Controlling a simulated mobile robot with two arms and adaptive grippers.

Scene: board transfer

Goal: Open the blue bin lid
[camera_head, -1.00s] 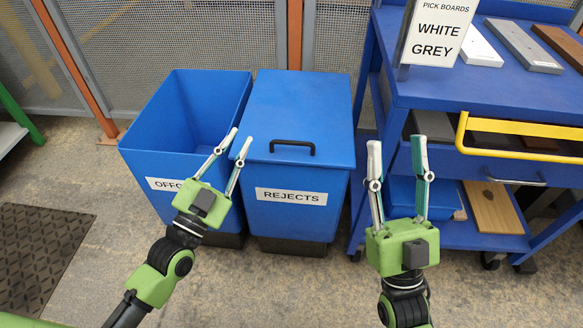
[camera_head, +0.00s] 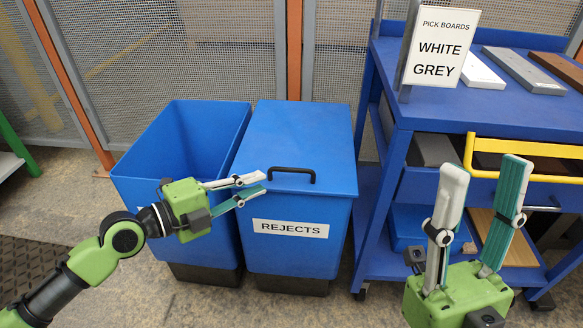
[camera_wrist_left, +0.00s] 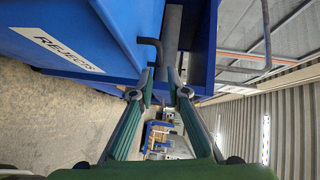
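The blue bin labelled REJECTS (camera_head: 268,258) stands in the middle, with its flat blue lid (camera_head: 300,130) closed on it. A black bar handle (camera_head: 292,171) is on the lid near its front edge; it also shows in the left wrist view (camera_wrist_left: 152,46). My left gripper (camera_head: 262,181) points right, its tips just left of the handle. In the wrist view its fingers (camera_wrist_left: 161,73) are apart with nothing between them, and the handle lies past the tips, slightly left. My right gripper (camera_head: 486,166) is open and empty in front of the blue cart.
An open, lidless blue bin (camera_head: 140,168) stands left of the REJECTS bin. A blue cart (camera_head: 425,88) with boards, a PICK BOARDS sign (camera_head: 440,48) and a yellow handle (camera_head: 470,158) stands at the right. A mesh fence (camera_head: 235,50) runs behind the bins.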

